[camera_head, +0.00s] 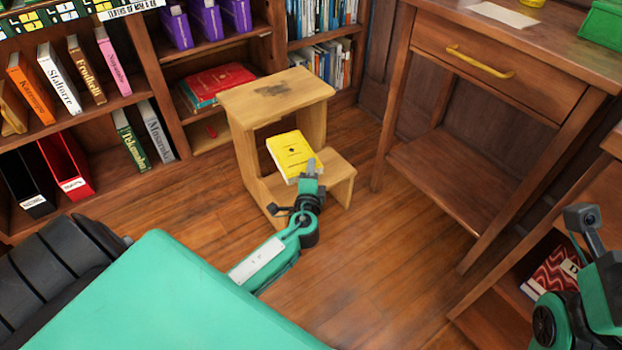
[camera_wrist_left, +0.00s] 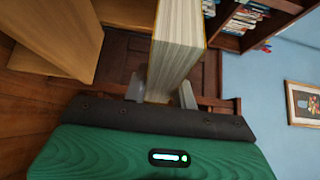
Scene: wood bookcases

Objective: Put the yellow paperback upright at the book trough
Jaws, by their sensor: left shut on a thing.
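The yellow paperback (camera_head: 291,153) shows over the lower step of a wooden step stool, cover facing up toward my head camera. My left gripper (camera_head: 311,168) is shut on its near end. In the left wrist view the book's pale page block (camera_wrist_left: 176,50) stands between the two fingers of the left gripper (camera_wrist_left: 162,92). I cannot tell whether the book touches the step. Part of my right arm shows at the right edge, and its finger opening is not clear. I cannot pick out the book trough for sure.
The step stool (camera_head: 252,99) stands on the wood floor before a bookcase (camera_head: 163,72) with books and binders. A desk (camera_head: 490,72) with a drawer is at the right, and a low shelf (camera_head: 590,190) stands at the right edge. Floor between stool and desk is clear.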

